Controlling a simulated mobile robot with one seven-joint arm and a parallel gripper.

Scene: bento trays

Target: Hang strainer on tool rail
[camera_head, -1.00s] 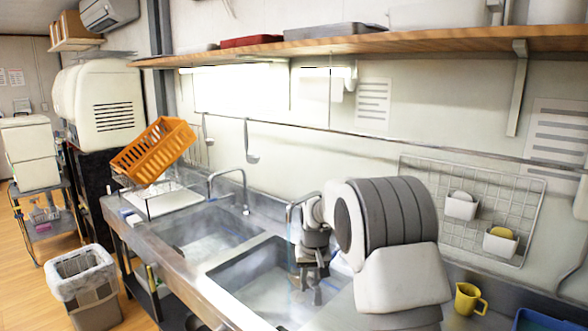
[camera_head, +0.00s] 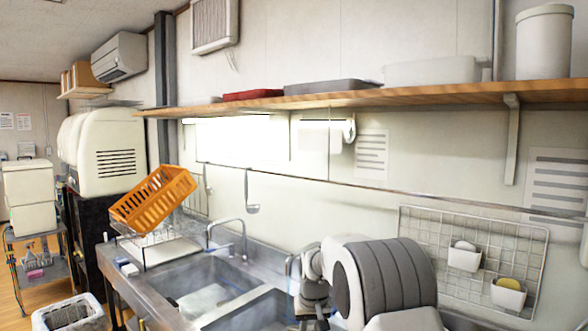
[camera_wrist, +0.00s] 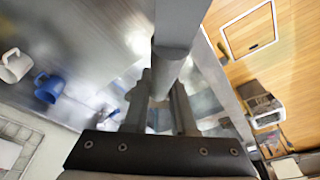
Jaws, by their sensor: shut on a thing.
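In the wrist view, my gripper (camera_wrist: 163,82) is shut on a plain grey thing (camera_wrist: 178,25), which fits the strainer's handle. It runs from between the fingers to the top edge; no mesh or bowl can be made out. In the head view my arm stands over the right sink, and the gripper end is cut off by the bottom edge, so the held thing does not show there. The tool rail (camera_head: 330,181) runs along the wall behind the sinks. A ladle (camera_head: 252,192) and another long-handled utensil (camera_head: 206,180) hang from its left part.
An orange basket (camera_head: 152,200) sits tilted on a rack at the left. A tap (camera_head: 243,240) rises behind the left sink (camera_head: 200,290). A wire grid (camera_head: 420,225) with two white holders hangs right of my arm. A wooden shelf (camera_head: 400,98) spans above the rail.

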